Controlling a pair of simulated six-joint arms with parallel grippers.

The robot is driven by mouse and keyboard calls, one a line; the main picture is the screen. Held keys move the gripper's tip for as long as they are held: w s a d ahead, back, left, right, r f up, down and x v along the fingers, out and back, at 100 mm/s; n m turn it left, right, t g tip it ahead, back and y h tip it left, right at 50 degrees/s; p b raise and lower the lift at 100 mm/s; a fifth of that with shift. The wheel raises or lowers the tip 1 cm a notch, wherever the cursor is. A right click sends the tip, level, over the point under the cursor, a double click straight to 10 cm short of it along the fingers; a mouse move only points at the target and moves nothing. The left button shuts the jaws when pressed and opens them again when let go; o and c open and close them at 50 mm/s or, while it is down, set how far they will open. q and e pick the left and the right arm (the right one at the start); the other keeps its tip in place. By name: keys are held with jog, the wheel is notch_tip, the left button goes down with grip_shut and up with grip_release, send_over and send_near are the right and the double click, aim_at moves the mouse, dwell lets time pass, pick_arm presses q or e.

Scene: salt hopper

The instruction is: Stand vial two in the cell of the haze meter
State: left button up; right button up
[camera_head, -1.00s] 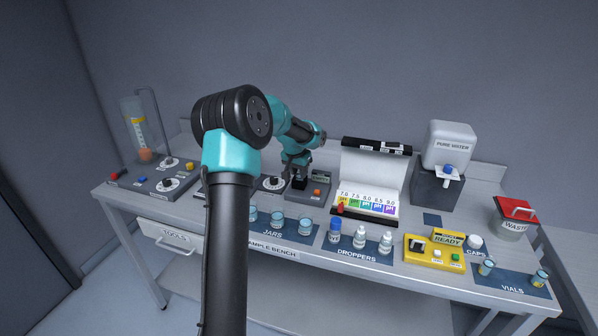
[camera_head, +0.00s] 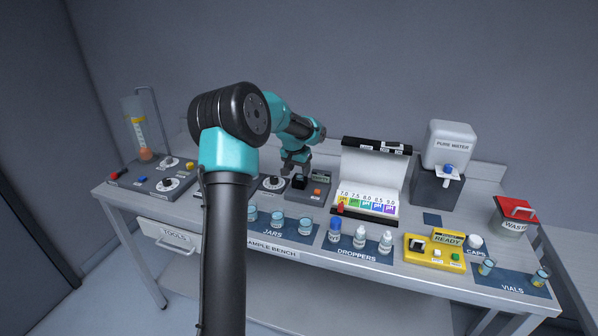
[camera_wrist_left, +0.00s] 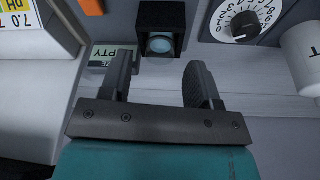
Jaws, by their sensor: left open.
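A grey unit (camera_head: 314,197) with a black square cell and a small display stands mid-bench; it looks like the haze meter. In the left wrist view its black cell (camera_wrist_left: 161,15) holds a round, pale-blue glassy thing (camera_wrist_left: 160,45), which looks like a vial seen from above; no number shows. My left gripper (camera_head: 294,170) is open just above the cell. In the left wrist view its fingers (camera_wrist_left: 158,80) are apart with nothing between them. Two vials, a left one (camera_head: 487,267) and a right one (camera_head: 540,278), stand on the VIALS mat. My right gripper is out of view.
A dial (camera_wrist_left: 242,24) and white container (camera_wrist_left: 302,58) are close to my left gripper. The pH chart stand (camera_head: 367,185) is right of the unit. Jars (camera_head: 277,219) and dropper bottles (camera_head: 360,237) line the front. A yellow READY box (camera_head: 434,252) is farther right.

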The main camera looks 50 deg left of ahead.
pick_arm(q)
jog(key=v, duration=1)
jog(key=shift+r, duration=0.3)
jog(key=shift+s+d, duration=0.1)
jog(key=shift+d, duration=0.05)
